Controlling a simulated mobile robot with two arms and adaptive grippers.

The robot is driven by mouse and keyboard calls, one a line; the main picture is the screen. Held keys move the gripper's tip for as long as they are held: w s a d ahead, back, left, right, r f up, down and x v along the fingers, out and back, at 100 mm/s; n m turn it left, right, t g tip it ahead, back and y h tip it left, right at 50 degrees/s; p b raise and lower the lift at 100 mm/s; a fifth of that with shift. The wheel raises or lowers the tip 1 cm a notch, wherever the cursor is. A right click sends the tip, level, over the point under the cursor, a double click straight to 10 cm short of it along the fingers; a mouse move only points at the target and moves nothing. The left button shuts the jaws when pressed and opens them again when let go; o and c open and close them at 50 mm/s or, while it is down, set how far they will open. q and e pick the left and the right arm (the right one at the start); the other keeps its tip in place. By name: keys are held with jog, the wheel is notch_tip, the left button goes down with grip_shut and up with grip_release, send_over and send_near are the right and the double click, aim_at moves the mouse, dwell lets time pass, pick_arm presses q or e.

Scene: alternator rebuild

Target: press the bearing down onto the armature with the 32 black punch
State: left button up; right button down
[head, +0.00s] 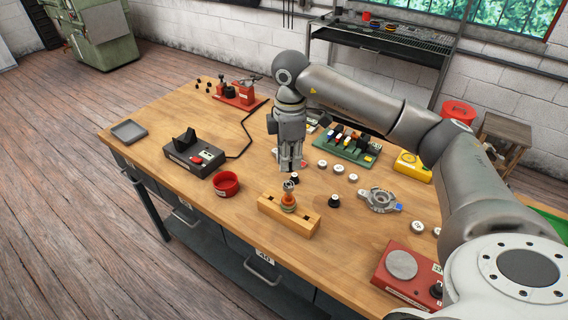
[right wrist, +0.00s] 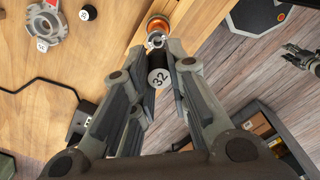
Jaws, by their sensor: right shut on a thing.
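The armature (head: 287,203), with copper-coloured windings, stands upright in a wooden block (head: 302,227) near the table's front edge. A silvery ring, seemingly the bearing (head: 289,186), is at its top; it also shows in the right wrist view (right wrist: 156,40). My right gripper (head: 290,165) points down above it, shut on the 32 black punch (right wrist: 158,79), whose pale end marked 32 faces the wrist camera. In the right wrist view the punch's far end is close to the bearing; I cannot tell whether they touch. My left gripper (right wrist: 296,55) shows small over the floor, its jaws unclear.
Another black punch (head: 334,201) stands right of the block, with a metal housing (head: 380,200) beyond it. A red bowl (head: 226,184) and a black device with a red button (head: 194,154) are left. Several white-topped pieces and a green rack (head: 348,147) lie behind.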

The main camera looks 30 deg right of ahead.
aim_at(289, 185)
jog(key=shift+w+d+f+b, duration=0.1)
jog(key=shift+w+f+b, duration=0.15)
jog(key=shift+f+b, duration=0.45)
jog(key=shift+f, duration=0.45)
jog(key=shift+f+b, duration=0.35)
jog(key=shift+s+f+b, duration=0.15)
jog(key=shift+f+b, duration=0.3)
jog(key=shift+f, duration=0.35)
pick_arm(q)
jog(key=w+f, duration=0.1)
jog(key=w+d+f, duration=0.1)
jog(key=f, duration=0.1)
jog(key=shift+w, duration=0.3)
jog(key=shift+s+f+b, duration=0.25)
jog(key=shift+f+b, duration=0.05)
jog(key=shift+b, duration=0.05)
pick_arm(e)
jog(key=shift+f, duration=0.45)
pick_arm(q)
jog(key=shift+f, duration=0.3)
pick_arm(e)
jog(key=shift+s+f, duration=0.1)
jog(key=shift+f, duration=0.6)
dwell(0.4)
